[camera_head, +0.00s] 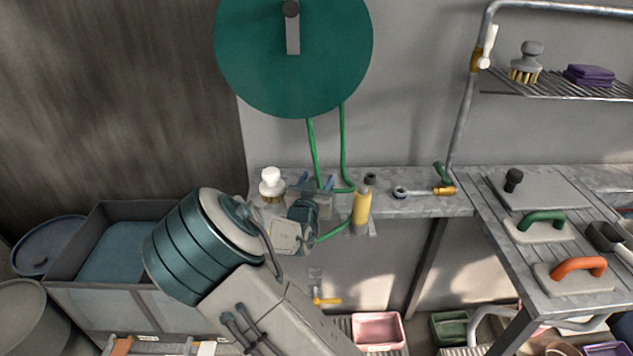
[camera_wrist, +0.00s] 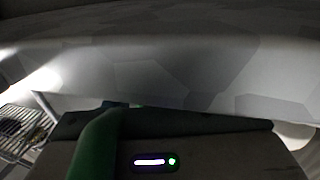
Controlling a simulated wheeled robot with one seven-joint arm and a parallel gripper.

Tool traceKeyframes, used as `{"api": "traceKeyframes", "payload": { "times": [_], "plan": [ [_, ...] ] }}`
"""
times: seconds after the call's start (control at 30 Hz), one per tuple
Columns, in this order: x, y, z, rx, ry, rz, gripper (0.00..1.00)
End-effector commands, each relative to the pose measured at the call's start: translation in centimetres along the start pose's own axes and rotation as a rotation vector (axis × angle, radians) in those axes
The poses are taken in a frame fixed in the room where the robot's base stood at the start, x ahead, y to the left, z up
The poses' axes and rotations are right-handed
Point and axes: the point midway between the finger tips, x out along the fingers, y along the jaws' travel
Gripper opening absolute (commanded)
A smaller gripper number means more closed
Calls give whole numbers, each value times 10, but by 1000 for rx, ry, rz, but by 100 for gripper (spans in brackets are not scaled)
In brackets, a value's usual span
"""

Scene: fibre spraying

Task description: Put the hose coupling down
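The green hose (camera_head: 344,150) hangs from the dark green reel and loops down to the grey ledge. A lower stretch of green hose (camera_head: 332,232) runs between my gripper and a yellow cylinder with a grey top, which looks like the hose coupling (camera_head: 361,207). The cylinder is upright at the ledge's front edge; I cannot tell if it touches the ledge. My gripper (camera_head: 312,190) is just left of it, its fingers partly hidden by the wrist. In the wrist view, green hose (camera_wrist: 95,150) crosses the lower left; no fingertips show clearly.
The grey ledge (camera_head: 425,205) holds a white-topped brush (camera_head: 271,184) on the left, and a brass-coloured valve (camera_head: 443,190) with a green lever on the right. The worktable (camera_head: 510,260) carries trowels with green (camera_head: 541,220) and orange (camera_head: 579,266) handles. Pink (camera_head: 378,331) and green bins stand below.

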Motion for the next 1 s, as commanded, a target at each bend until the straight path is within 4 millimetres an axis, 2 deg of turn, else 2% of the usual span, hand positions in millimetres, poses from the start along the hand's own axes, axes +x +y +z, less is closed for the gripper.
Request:
{"api": "traceKeyframes", "payload": {
  "times": [0.23, 0.37, 0.7, 0.83, 1.0],
  "plan": [
    [0, 0, -6, -1, 0, -1, 51],
    [-23, -2, -3, 1, -1, -4, 51],
    [-95, -1, -3, 0, -2, -2, 51],
    [-111, -1, -3, 1, -1, -1, 51],
    [-120, 0, -3, -1, 0, -1, 51]
  ]
}}
